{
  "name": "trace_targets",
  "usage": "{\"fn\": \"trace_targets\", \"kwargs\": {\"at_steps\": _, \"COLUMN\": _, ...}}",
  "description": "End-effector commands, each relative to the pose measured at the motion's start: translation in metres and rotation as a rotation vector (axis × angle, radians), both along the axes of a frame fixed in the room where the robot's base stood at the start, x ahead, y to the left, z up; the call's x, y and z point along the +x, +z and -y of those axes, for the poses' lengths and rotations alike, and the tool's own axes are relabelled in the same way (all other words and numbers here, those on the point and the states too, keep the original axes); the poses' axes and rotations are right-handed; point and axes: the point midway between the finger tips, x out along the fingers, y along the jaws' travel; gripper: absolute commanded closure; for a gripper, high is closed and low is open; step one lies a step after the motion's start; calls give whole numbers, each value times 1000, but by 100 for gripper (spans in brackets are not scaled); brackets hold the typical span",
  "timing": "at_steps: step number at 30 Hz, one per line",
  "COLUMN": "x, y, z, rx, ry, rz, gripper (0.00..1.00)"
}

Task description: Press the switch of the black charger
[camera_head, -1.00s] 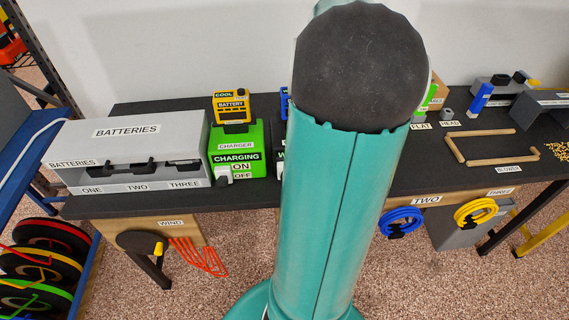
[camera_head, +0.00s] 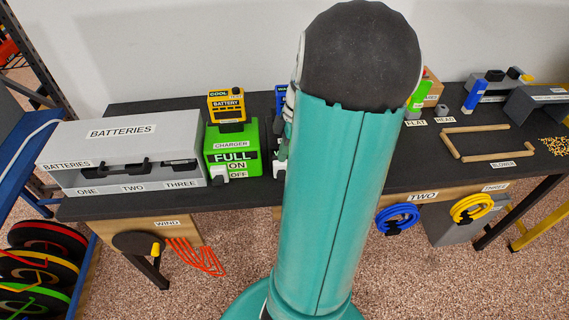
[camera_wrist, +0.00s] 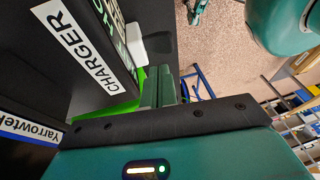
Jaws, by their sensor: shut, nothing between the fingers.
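The black charger (camera_wrist: 88,88) fills the upper left of the wrist view, with a white CHARGER label. A white switch (camera_wrist: 130,43) sticks out from its labelled front. My gripper (camera_wrist: 165,84) is shut and empty, its teal fingers close to the switch; I cannot tell whether they touch it. In the head view my arm hides nearly all of the black charger, and a little of my gripper (camera_head: 282,150) shows at the arm's left edge. A blue battery (camera_head: 281,96) partly shows there.
A green charger (camera_head: 222,140) reading FULL, with a yellow battery (camera_head: 227,106) on it, stands left of my arm. A grey BATTERIES box (camera_head: 125,140) is further left. Right of my arm lie a wooden BLOWER outline (camera_head: 478,129) and a blue bottle (camera_head: 475,95).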

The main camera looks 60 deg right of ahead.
Motion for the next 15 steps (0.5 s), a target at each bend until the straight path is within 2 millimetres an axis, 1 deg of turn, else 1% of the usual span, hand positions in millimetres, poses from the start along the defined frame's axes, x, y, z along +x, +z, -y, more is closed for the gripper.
{"fn": "trace_targets", "kwargs": {"at_steps": 1, "x": -3, "y": -9, "z": -3, "rx": 2, "ry": -1, "rz": -1, "gripper": 100}}
{"fn": "trace_targets", "kwargs": {"at_steps": 3, "x": -6, "y": -18, "z": -6, "rx": 2, "ry": 0, "rz": -2, "gripper": 100}}
{"fn": "trace_targets", "kwargs": {"at_steps": 6, "x": -9, "y": -29, "z": -9, "rx": 0, "ry": 0, "rz": -1, "gripper": 100}}
{"fn": "trace_targets", "kwargs": {"at_steps": 10, "x": -11, "y": -35, "z": -11, "rx": -1, "ry": 1, "rz": 0, "gripper": 100}}
{"fn": "trace_targets", "kwargs": {"at_steps": 15, "x": -11, "y": -35, "z": -12, "rx": -2, "ry": 1, "rz": 0, "gripper": 100}}
